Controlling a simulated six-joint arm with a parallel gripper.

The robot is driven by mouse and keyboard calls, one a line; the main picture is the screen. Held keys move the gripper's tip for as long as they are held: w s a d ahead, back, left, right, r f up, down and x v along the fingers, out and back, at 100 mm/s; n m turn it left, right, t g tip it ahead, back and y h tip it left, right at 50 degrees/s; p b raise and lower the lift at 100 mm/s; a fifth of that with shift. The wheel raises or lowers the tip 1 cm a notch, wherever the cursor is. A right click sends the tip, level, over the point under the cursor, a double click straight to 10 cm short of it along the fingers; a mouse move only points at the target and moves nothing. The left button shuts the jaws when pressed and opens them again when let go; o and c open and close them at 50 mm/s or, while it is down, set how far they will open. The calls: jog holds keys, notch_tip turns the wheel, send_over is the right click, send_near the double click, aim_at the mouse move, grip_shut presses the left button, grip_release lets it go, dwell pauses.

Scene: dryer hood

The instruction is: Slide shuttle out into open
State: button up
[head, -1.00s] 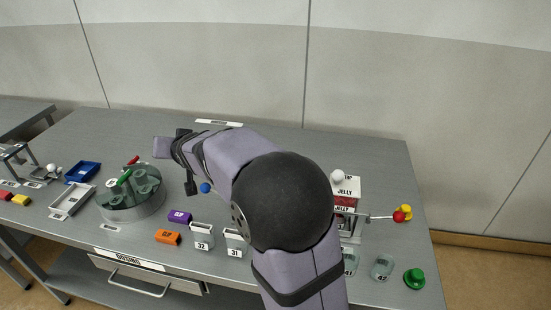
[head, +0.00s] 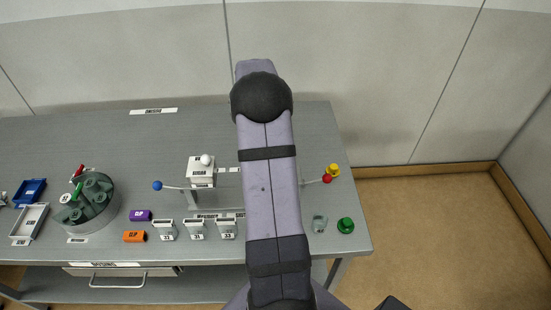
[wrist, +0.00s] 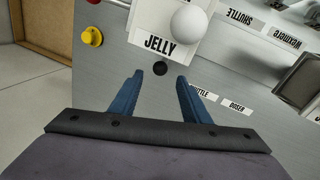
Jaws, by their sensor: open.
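In the wrist view a white hopper box marked JELLY (wrist: 159,43), with a white ball knob (wrist: 188,25) on it, lies just beyond my fingertips. In the head view my arm covers the JELLY box, and my gripper does not show. A rod with a red ball (head: 327,179) sticks out to the right from behind my arm. No body of the shuttle can be made out; a SHUTTLE label (wrist: 240,17) shows on the table.
A SUGAR hopper (head: 201,178) stands left of my arm, with a blue ball (head: 157,185) on a rod. A yellow button (head: 333,170) and a green button (head: 345,226) are near the right edge. Several small cups stand in front. The back of the table (head: 130,140) is clear.

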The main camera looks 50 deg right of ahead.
jog(key=shift+s+d+f+p, duration=0.2)
jog(key=shift+f+p, duration=0.15)
jog(key=shift+f, duration=0.8)
jog(key=shift+s+d+f+p, duration=0.15)
jog(key=shift+f+p, duration=0.25)
jog(key=shift+f, duration=0.75)
jog(key=shift+s+d+f+p, duration=0.1)
jog(key=shift+d+f+p, duration=0.2)
jog(key=shift+f, duration=0.85)
jog(key=shift+w+a, duration=0.1)
jog(key=shift+c, duration=0.6)
